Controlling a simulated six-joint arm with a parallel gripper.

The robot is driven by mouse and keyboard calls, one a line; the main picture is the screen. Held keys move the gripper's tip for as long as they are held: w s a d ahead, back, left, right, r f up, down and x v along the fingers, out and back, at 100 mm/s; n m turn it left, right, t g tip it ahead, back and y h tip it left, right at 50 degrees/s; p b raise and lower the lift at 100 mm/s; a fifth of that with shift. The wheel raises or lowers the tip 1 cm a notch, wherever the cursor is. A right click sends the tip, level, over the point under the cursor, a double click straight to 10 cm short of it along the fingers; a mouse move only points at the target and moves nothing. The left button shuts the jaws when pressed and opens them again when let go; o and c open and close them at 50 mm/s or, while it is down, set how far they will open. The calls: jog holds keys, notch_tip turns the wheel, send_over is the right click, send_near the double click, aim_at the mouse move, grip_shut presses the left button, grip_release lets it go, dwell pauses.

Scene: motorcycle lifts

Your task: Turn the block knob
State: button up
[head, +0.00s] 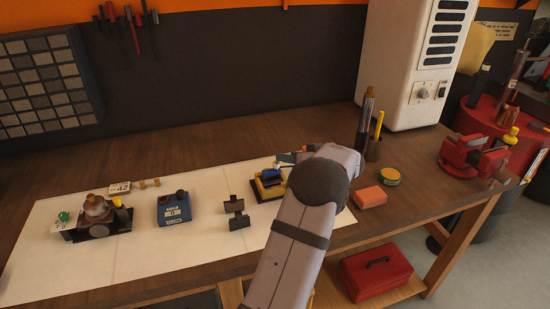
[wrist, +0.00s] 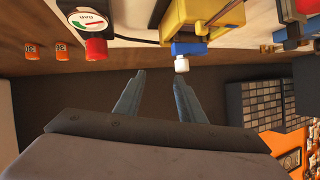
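A yellow and blue block (head: 268,183) stands on a dark base on the white mat in the head view, just left of my arm. In the wrist view the yellow block (wrist: 200,20) is at the top, with a blue part (wrist: 188,48) and a small white tip (wrist: 181,65) sticking out of it; I cannot tell for sure which part is the knob. My gripper (wrist: 160,77) is open and empty, its right finger close to the white tip, with no clear contact. In the head view my arm mostly hides the gripper.
A gauge with a red cap (wrist: 95,47) is left of the fingers in the wrist view. On the bench are a blue box (head: 173,208), dark blocks (head: 237,212), an orange block (head: 370,197) and a red vise (head: 470,153). The mat's front middle is bare.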

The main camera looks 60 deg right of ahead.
aim_at(276, 163)
jog(key=s+a+n+t+y, duration=0.1)
jog(key=s+a+n+y, duration=0.1)
jog(key=a+n, duration=0.3)
jog(key=shift+d+r+p+x, duration=0.1)
jog(key=shift+r+p+x, duration=0.05)
jog(key=shift+p+x, duration=0.65)
jog(key=shift+d+r+p+x, duration=0.15)
jog(key=shift+p+x, duration=0.4)
jog(key=shift+x, duration=0.55)
jog(key=shift+d+r+p+x, duration=0.1)
jog(key=shift+r+p+x, duration=0.05)
jog(key=shift+p+x, duration=0.65)
jog(key=shift+x, duration=0.9)
jog(key=shift+c, duration=0.6)
grip_shut()
